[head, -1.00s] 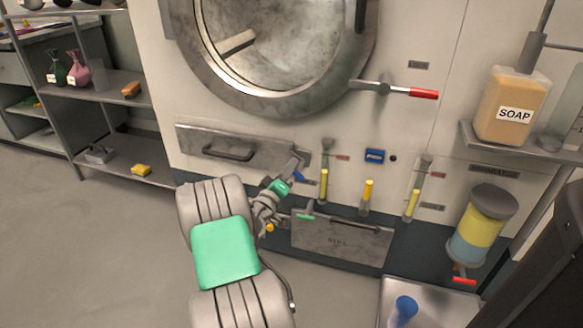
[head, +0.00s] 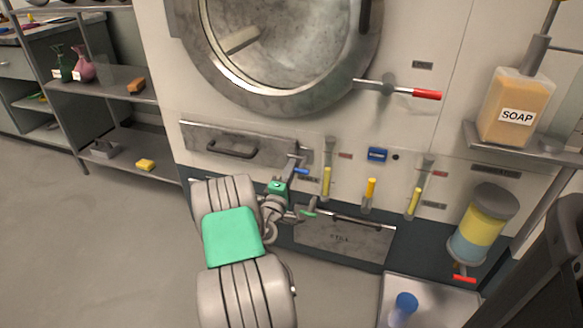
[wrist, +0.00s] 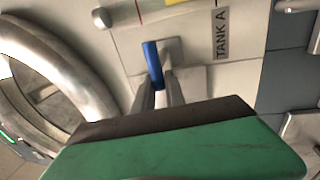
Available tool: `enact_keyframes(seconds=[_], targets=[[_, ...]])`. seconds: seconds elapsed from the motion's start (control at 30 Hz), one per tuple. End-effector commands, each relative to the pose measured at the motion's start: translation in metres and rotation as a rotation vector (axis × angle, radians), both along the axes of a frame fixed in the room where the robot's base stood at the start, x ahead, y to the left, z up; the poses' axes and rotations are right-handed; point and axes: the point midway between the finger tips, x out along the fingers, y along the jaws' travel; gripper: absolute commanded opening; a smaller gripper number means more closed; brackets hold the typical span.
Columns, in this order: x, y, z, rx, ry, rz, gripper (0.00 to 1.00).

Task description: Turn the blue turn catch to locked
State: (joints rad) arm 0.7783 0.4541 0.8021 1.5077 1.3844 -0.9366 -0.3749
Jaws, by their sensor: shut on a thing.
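The blue turn catch (head: 301,171) is a small blue lever on the front panel, at the right end of the grey drawer. In the wrist view its blue handle (wrist: 152,62) stands near upright in the picture, beside a grey mount and a "TANK A" label (wrist: 221,32). My gripper (head: 292,172) is at the catch in the head view. In the wrist view my gripper (wrist: 161,84) has its two fingers close together at the lower end of the blue handle, shut on it. The fingers partly hide that end.
A round door (head: 290,98) with a red-tipped handle (head: 426,95) is above. Yellow gauges (head: 326,182) stand right of the catch. A soap bottle (head: 513,107) and shelf are at right. Open floor lies left.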

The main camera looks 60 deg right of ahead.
Motion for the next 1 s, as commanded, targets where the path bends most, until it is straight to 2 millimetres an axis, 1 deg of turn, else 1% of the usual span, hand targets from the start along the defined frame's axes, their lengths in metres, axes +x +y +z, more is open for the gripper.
enact_keyframes(seconds=[0.47,0.5,0.7,0.73,1.0], targets=[[0.0014,0.0009,-0.0019,0.000,0.015,0.004,0.00],[0.0014,0.0009,-0.0019,0.000,0.015,0.004,0.19],[-0.0003,-0.0001,-0.0011,-0.001,0.014,0.000,0.35],[-0.0005,-0.0002,-0.0010,-0.001,0.014,0.000,0.37],[-0.0007,0.0015,-0.0013,-0.001,0.013,-0.001,0.37]])
